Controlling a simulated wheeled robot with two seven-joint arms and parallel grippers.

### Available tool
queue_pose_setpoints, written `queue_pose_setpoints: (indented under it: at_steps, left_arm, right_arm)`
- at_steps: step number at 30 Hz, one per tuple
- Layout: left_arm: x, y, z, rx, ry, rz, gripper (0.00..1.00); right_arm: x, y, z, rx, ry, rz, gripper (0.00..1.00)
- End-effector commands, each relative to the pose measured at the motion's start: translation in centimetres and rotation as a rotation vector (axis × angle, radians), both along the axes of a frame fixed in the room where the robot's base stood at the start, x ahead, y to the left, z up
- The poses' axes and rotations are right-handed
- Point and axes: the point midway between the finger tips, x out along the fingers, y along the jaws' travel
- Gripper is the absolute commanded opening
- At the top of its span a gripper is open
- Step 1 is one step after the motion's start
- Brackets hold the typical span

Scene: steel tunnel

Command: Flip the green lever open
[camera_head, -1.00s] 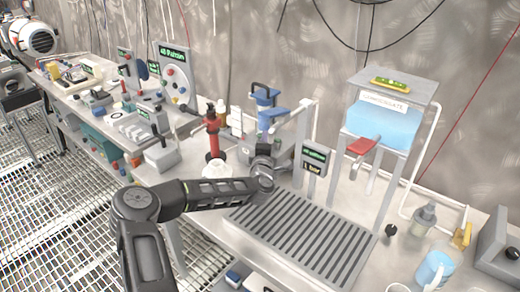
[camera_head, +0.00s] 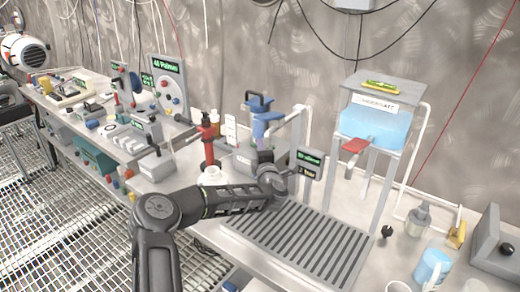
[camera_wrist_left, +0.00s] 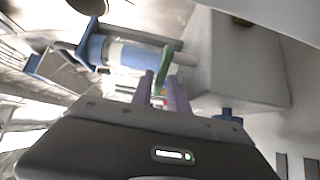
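The green lever (camera_wrist_left: 164,66) is a short, thin green handle in the left wrist view, beside a blue and white cylindrical body (camera_wrist_left: 130,53). My left gripper (camera_wrist_left: 160,78) shows there with two purple fingers standing apart, one on each side of the lever. I cannot tell whether either finger touches it. In the head view my left wrist hides the fingers and the lever; it lies just in front of the blue device (camera_head: 265,118) on the bench. My right gripper is in neither view.
A ribbed drain tray (camera_head: 305,245) lies below and right of my left arm. A small display (camera_head: 310,162) stands just right of my wrist, and a red valve (camera_head: 207,140) to its left. A stand with a blue tank (camera_head: 375,128) and red lever is further right.

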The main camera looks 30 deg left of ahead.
Motion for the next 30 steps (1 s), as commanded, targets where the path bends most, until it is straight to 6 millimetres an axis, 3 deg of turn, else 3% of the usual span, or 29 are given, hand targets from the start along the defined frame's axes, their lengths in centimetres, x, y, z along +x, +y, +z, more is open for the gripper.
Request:
queue_pose_setpoints:
  at_steps: [7, 19, 30]
  left_arm:
    - [-0.9, -0.9, 0.0, 0.001, -0.001, -0.002, 0.20]
    - [-5.3, -4.9, -0.1, 0.001, 0.000, -0.002, 0.20]
    - [-5.8, -5.3, 0.0, -0.001, 0.001, 0.001, 0.22]
  right_arm:
    - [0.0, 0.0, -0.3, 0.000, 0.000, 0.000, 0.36]
    - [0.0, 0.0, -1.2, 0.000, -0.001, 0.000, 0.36]
    - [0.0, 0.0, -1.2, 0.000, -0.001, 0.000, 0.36]
